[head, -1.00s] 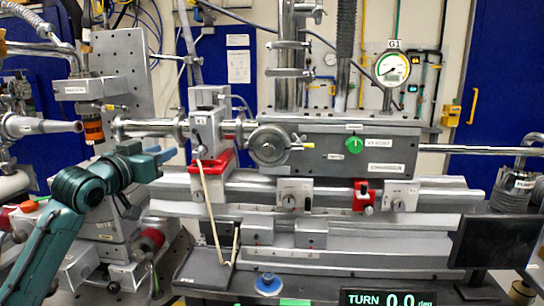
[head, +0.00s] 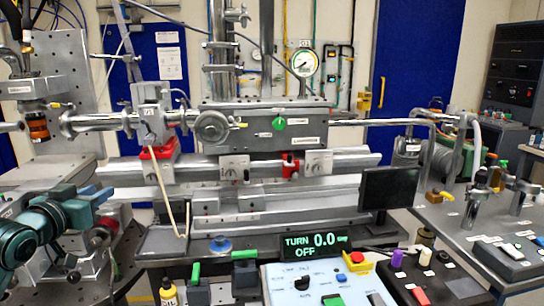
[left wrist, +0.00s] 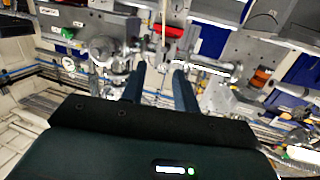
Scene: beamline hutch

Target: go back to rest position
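My left gripper (head: 97,194) is at the lower left of the head view, at the end of my teal arm, in front of the beamline bench. In the left wrist view its two dark fingers (left wrist: 160,85) stand apart with nothing between them, so it is open and empty. The wrist view is tilted and shows the bench equipment beyond the fingers. My right gripper is in neither view.
The grey instrument box (head: 262,130) and its rail fill the middle. A side table (head: 470,240) holds pipework at right.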

